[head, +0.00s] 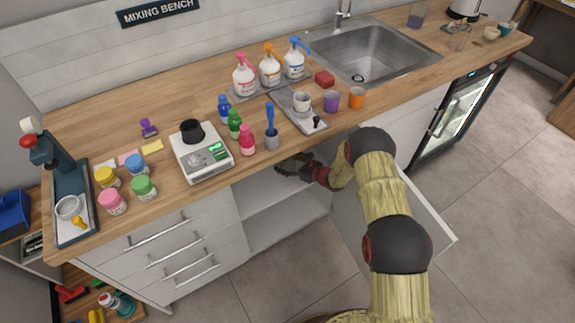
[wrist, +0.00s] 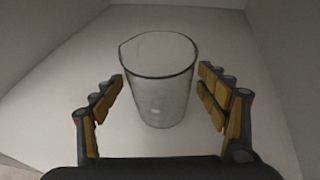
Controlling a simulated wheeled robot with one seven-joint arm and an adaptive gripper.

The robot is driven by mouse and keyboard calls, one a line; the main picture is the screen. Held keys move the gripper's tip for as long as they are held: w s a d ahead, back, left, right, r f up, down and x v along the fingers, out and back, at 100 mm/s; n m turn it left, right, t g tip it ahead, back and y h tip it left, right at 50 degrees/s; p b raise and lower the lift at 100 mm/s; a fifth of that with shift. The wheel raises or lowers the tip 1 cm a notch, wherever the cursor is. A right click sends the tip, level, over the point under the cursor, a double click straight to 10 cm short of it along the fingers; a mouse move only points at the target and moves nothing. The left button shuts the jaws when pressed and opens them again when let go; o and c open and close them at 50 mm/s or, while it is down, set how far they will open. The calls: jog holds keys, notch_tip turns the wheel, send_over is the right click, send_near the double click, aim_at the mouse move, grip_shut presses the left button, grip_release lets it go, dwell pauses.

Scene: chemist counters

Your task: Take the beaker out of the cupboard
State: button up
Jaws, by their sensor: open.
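A clear glass beaker (wrist: 158,85) stands upright on a white shelf inside the cupboard, as the wrist view shows. My gripper (wrist: 166,95) is open, with one finger to the left and one to the right of the beaker. The beaker is a little ahead of the fingers and a gap shows on each side. In the head view my gripper (head: 287,165) reaches into the open cupboard (head: 285,222) under the counter. The beaker cannot be made out there.
The cupboard door (head: 432,225) stands open to the right, beside my arm. The worktop (head: 330,135) above holds bottles, cups and a scale (head: 202,152). Drawers (head: 170,245) are left of the opening. Inside, pale walls flank the beaker.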

jog(key=shift+c, duration=0.7)
jog(key=c, duration=1.1)
jog(key=shift+c, duration=0.4)
